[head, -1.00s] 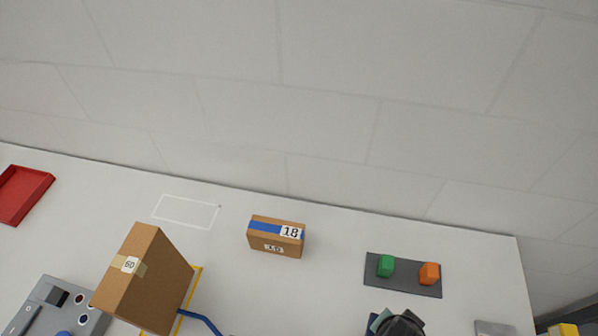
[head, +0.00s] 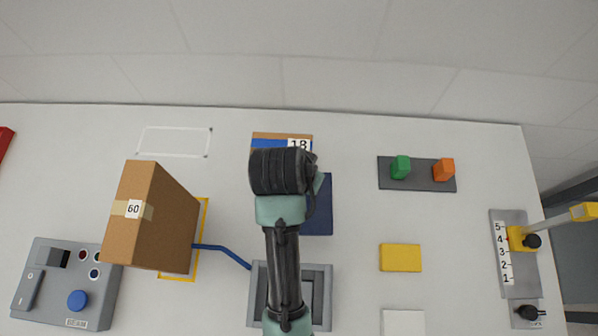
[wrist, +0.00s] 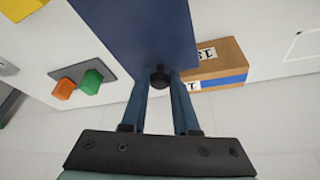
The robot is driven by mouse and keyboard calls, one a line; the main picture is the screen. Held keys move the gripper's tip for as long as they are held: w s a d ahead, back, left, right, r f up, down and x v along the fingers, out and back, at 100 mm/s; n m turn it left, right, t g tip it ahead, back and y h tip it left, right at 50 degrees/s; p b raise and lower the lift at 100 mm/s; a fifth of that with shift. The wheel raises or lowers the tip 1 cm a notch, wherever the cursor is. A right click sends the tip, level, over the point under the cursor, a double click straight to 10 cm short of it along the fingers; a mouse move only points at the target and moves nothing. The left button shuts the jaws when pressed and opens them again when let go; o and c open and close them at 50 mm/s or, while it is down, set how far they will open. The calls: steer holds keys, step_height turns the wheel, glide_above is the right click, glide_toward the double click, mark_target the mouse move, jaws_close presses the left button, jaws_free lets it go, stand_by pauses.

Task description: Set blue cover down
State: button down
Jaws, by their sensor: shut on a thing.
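The blue cover (wrist: 140,30) is a flat dark blue panel with a black knob (wrist: 159,77). My gripper (wrist: 160,80) is shut on that knob in the wrist view. In the head view the cover (head: 320,218) shows beside my arm, which hides its left part and my fingers. It lies over the table between the box marked 18 and a grey open frame (head: 322,285). I cannot tell whether it touches the table.
The cardboard box marked 18 (head: 268,144) is close behind the cover. The box marked 60 (head: 145,215) stands left, near a blue hose (head: 222,249). A yellow block (head: 400,258) and a dark tray (head: 418,186) with green and orange pieces are right. A white outlined rectangle (head: 175,142) is empty.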

steer(key=shift+a+f, duration=0.15)
steer(key=shift+f, duration=0.35)
step_height(320, 180, down, 4)
steer(key=shift+f, duration=2.55)
steer(key=c, duration=0.7)
jaws_free()
steer(key=shift+f, duration=0.1)
steer(key=shift+o, duration=0.2)
